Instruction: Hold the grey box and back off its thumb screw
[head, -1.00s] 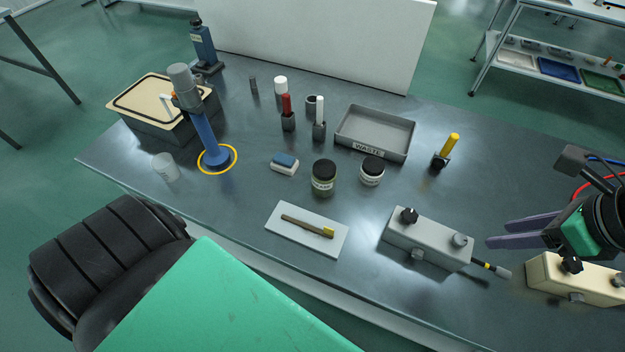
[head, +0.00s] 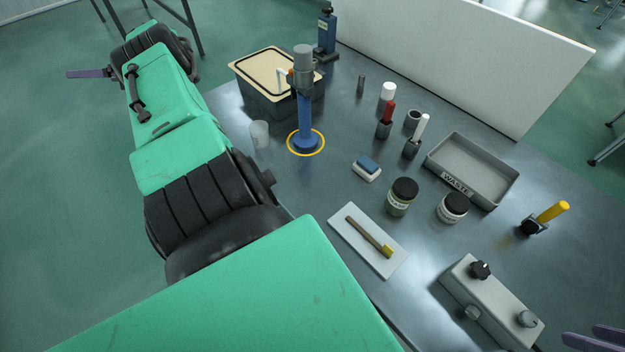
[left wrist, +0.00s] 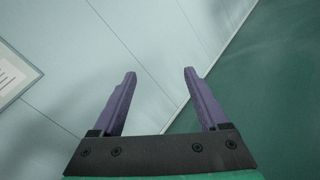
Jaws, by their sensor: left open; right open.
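The grey box (head: 492,297) lies on the table at the lower right of the head view. I cannot tell which of these is the thumb screw. My right gripper (head: 597,340) shows only its purple fingers at the lower right corner, apart, just right of the box. My left gripper (head: 88,73) is far left, off the table over the floor. In the left wrist view its fingers (left wrist: 158,75) are open and empty.
A white tray (head: 345,243) with a brush, two jars (head: 402,194), a waste tray (head: 440,165) and a yellow-handled tool (head: 552,211) stand near the box. A blue pump stand (head: 306,142) and a lidded container (head: 250,84) stand farther back. A white panel (head: 470,60) borders the table.

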